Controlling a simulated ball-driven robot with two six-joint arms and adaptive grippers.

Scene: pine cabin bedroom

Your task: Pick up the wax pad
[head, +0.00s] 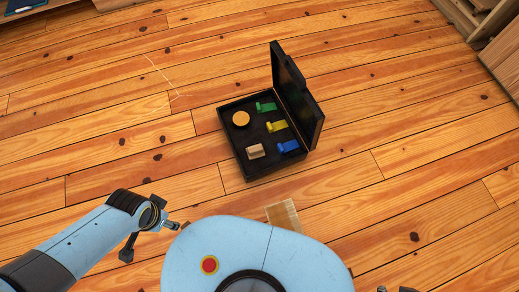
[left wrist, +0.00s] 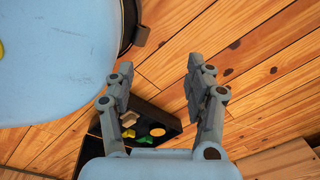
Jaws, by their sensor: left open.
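An open black case (head: 236,164) lies on the floor ahead of me, its lid standing up on the right. Inside are a round tan disc (head: 241,118), which looks like the wax pad, and a pale tan block (head: 255,151). Green (head: 265,107), yellow (head: 276,126) and blue (head: 288,146) pieces lie along its right side. My left gripper (head: 150,240) is open and empty, short of the case at lower left. In the left wrist view its fingers (left wrist: 159,70) are spread, with the disc (left wrist: 157,130) beyond them, low in the picture. At most dark tips of my right gripper (head: 395,289) show.
A small wooden piece (head: 284,214) lies on the floor, partly hidden by my blue body. Wooden furniture (head: 490,25) stands at the upper right, and a dark blue item (head: 25,5) is at the upper left.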

